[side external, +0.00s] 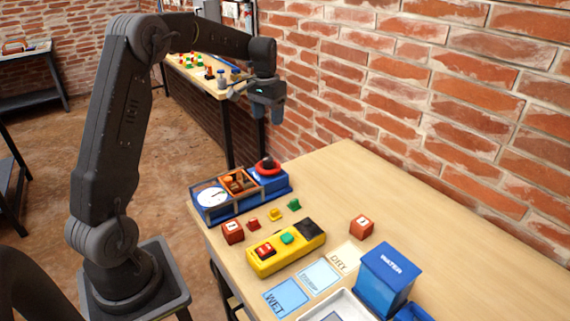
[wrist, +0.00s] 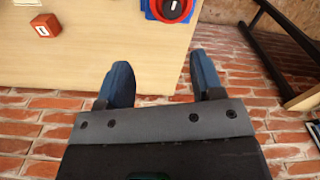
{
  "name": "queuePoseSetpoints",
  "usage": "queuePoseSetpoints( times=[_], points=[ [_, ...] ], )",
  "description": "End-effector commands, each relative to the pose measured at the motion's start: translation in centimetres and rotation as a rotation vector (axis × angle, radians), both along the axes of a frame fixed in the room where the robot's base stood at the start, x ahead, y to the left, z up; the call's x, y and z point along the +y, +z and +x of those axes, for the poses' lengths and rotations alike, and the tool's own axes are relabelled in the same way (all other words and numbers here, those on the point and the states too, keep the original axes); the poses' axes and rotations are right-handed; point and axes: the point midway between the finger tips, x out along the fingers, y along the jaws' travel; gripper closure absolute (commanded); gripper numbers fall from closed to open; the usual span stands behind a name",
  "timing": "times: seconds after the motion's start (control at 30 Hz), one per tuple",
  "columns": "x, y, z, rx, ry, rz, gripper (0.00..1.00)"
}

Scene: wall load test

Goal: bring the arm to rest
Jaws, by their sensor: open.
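My gripper (side external: 266,108) hangs high above the far end of the wooden table, near the brick wall, with its fingers pointing down. In the wrist view the two blue fingers of my gripper (wrist: 160,84) stand apart with nothing between them. Below it in the side view is a blue tray (side external: 238,206) with a white dial (side external: 212,196), an orange-brown compartment (side external: 238,181) and a red ring (side external: 268,168) around a dark centre. The ring also shows at the top of the wrist view (wrist: 170,8).
On the table (side external: 345,180) are a yellow button box (side external: 288,262), red blocks (side external: 232,232) (side external: 361,225), small coloured pieces (side external: 275,215), WET and DRY cards (side external: 286,298) (side external: 343,258) and a blue WATER box (side external: 385,275). The brick wall (side external: 450,110) runs close along the table's back.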

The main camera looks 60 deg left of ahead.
Motion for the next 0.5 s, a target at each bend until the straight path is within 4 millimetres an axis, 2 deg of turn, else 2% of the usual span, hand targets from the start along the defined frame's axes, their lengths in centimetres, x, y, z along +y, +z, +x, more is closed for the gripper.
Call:
queuePoseSetpoints(
  times=[0.03,0.2,0.33,0.5],
  points=[
    [-1.8,1.5,-0.6,-0.023,-0.019,0.013,0.39],
    [-8.5,5.6,-4.2,-0.108,-0.075,0.051,0.39],
    [-13.2,7.5,-7.9,-0.178,-0.117,0.072,0.39],
    [-18.3,8.4,-13.6,-0.273,-0.174,0.087,0.39]
  ],
)
